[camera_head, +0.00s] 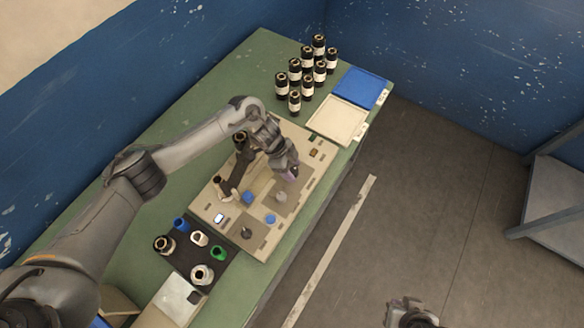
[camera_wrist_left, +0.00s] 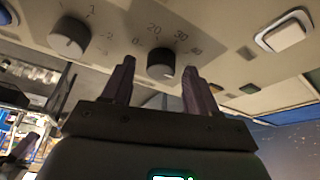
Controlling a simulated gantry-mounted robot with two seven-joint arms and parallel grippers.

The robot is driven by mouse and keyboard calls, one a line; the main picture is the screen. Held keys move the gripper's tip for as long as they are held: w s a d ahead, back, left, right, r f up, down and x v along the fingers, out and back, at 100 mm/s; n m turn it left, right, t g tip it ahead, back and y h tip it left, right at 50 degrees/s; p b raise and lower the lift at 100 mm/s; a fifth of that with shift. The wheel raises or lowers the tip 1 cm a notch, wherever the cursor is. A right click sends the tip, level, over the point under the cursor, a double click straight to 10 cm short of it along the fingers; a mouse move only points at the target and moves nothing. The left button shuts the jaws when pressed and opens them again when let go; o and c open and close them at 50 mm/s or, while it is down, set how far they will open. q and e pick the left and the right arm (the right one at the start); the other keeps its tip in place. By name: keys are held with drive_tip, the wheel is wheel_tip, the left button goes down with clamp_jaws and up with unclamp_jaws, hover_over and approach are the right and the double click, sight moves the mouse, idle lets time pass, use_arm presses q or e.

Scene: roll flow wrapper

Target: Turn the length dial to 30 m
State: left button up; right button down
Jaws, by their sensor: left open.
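The length dial (camera_wrist_left: 160,63) is a dark round knob with a pale face, on the beige machine panel. Numbers including 20, 30 and 40 are printed around it in the left wrist view. Which number it points at is too small to tell. My left gripper (camera_wrist_left: 159,66) is open, with one finger on either side of the dial in that view. I cannot tell whether the fingers touch it. In the head view my left gripper (camera_head: 291,173) is over the panel's right part and hides what is under it. My right gripper (camera_head: 411,316) is at the bottom edge, its jaws unclear.
A second dial (camera_wrist_left: 68,37) marked 1, 2, 3 stands left of the length dial. A white rocker switch (camera_wrist_left: 284,36) is to the right.

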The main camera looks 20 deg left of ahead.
use_arm(q)
drive_tip(key=shift+f, duration=0.2)
drive_tip(key=c, duration=1)
drive_tip(key=shift+r+n+p, duration=0.2)
drive_tip(key=shift+n+p, duration=0.1)
drive_tip(key=shift+p, duration=0.45)
drive_tip(key=n+t+p, duration=0.1)
drive_tip(key=n+p, duration=0.2)
drive_tip(key=p, duration=0.1)
drive_tip(key=n+t+y+p, duration=0.1)
drive_tip(key=n+p, duration=0.2)
drive_tip(key=p, duration=0.1)
drive_tip(key=n+t+y+p, duration=0.1)
drive_tip(key=n+p, duration=0.2)
drive_tip(key=p, duration=0.1)
drive_tip(key=shift+s+d+r+p, duration=0.1)
drive_tip(key=shift+s+d+p, duration=0.15)
drive_tip(key=shift+p, duration=0.05)
drive_tip(key=shift+d+n+y+p, duration=0.1)
drive_tip(key=shift+n+y+p, duration=0.3)
drive_tip(key=shift+n+p, duration=0.45)
drive_tip(key=shift+n+t+y+p, duration=0.3)
drive_tip(key=shift+n+y+p, duration=0.1)
drive_tip(key=shift+n, duration=0.85)
drive_tip(key=shift+f+n+y+p, duration=0.25)
drive_tip(key=shift+n+y+p, duration=0.15)
drive_tip(key=shift+n, duration=0.5)
